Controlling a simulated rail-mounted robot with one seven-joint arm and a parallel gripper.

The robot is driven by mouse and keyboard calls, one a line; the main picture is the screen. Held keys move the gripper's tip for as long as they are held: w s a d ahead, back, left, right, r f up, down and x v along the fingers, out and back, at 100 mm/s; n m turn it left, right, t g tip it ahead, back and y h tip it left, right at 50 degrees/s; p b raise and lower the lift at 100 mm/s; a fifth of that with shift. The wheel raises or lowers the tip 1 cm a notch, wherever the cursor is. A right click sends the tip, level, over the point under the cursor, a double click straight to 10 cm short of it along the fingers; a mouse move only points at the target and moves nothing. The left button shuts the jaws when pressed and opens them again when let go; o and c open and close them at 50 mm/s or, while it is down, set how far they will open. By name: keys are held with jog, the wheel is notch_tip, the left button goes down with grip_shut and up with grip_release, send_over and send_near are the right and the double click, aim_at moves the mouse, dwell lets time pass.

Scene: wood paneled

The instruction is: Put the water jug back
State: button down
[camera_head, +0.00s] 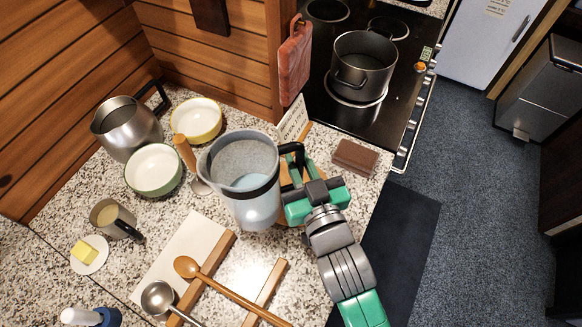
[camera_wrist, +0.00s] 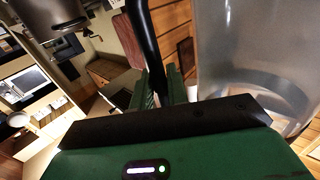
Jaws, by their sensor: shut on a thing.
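The water jug (camera_head: 248,195) is a clear grey pitcher with a dark band, a black handle and some water inside. It is roughly upright over the granite counter (camera_head: 140,215), and I cannot tell whether its base touches the counter. My gripper (camera_head: 296,172) is at the jug's right side, shut on the black handle. In the wrist view, the handle (camera_wrist: 146,45) runs down between the green fingers (camera_wrist: 164,88), and the clear jug wall (camera_wrist: 240,60) fills the right side. The jug hides part of the counter behind it.
A steel pitcher (camera_head: 127,128), a green bowl (camera_head: 153,170) and a yellow bowl (camera_head: 196,120) stand left of the jug. A wooden spoon (camera_head: 230,290) and ladle (camera_head: 160,299) lie in front. A brown block (camera_head: 356,158) is right, and a pot (camera_head: 362,66) is on the stove.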

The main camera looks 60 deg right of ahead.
jog(key=s+d+r+m+g+h, duration=0.3)
jog(key=s+d+g, duration=0.1)
jog(key=s+d, duration=0.3)
jog(key=shift+d+m+g+b, duration=0.3)
jog(key=shift+d+m+g, duration=0.1)
jog(key=shift+d, duration=0.05)
notch_tip(320, 180, down, 8)
jog(key=b, duration=0.7)
jog(key=shift+b, duration=0.3)
jog(key=shift+f+b, duration=0.3)
jog(key=shift+f, duration=0.1)
jog(key=c, duration=1.3)
grip_release()
jog(key=shift+f, duration=0.2)
jog(key=b+v, duration=0.1)
jog(key=v, duration=0.7)
